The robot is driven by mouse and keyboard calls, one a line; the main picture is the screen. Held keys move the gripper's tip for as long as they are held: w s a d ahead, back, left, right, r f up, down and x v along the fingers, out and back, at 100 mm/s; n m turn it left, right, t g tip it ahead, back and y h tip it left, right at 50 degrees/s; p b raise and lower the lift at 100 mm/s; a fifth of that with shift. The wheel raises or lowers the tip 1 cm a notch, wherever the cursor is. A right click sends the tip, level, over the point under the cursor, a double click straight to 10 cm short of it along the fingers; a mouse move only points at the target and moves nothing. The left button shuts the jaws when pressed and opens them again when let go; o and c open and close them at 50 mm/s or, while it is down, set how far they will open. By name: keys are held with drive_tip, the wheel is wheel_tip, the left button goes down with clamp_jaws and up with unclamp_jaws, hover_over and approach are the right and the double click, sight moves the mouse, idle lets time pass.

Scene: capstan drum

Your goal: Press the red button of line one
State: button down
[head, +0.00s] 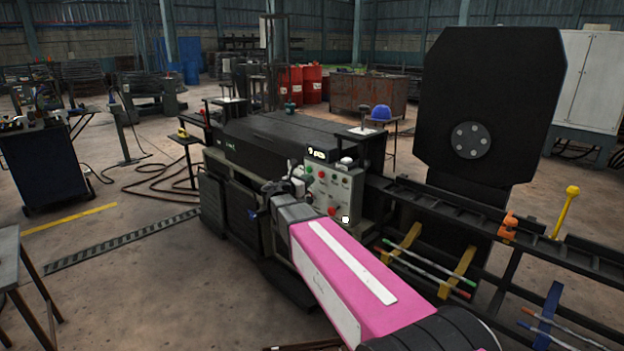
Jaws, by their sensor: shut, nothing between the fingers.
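A grey control panel (350,192) stands on the front of a dark machine at the middle of the head view. A larger red button (331,211) is low on the panel, partly close behind my arm's outline. I cannot read which line the labels name. My gripper (298,186) is small at the end of my pink arm, just left of the panel. It is shut and empty. Whether it touches the panel cannot be told.
The long dark machine (270,135) extends behind the panel. A black rail frame (450,205) with coloured rods runs right, below a big black plate (490,90). A yellow-knobbed lever (566,205) stands right. A dark cabinet (45,170) is left.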

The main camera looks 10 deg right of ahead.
drive_tip(key=v, duration=0.8)
drive_tip(key=shift+s+a, duration=0.2)
drive_tip(key=shift+s, duration=0.05)
drive_tip(key=shift+f, duration=0.1)
drive_tip(key=s+d+f+m+g+y, duration=0.3)
drive_tip(key=s+d+f+m+g, duration=0.15)
drive_tip(key=f+m, duration=0.2)
drive_tip(key=s+d+f+m+g+y, duration=0.3)
drive_tip(key=s+d+f+m, duration=0.25)
drive_tip(key=f, duration=0.25)
drive_tip(key=s+f+m+g+y, duration=0.3)
drive_tip(key=s+f+m+y, duration=0.5)
drive_tip(key=s+m, duration=0.3)
drive_tip(key=shift+s+d+f+m+y, duration=0.2)
drive_tip(key=shift+s+f+m+y, duration=0.1)
drive_tip(key=shift+f+m, duration=0.65)
drive_tip(key=shift+r, duration=0.2)
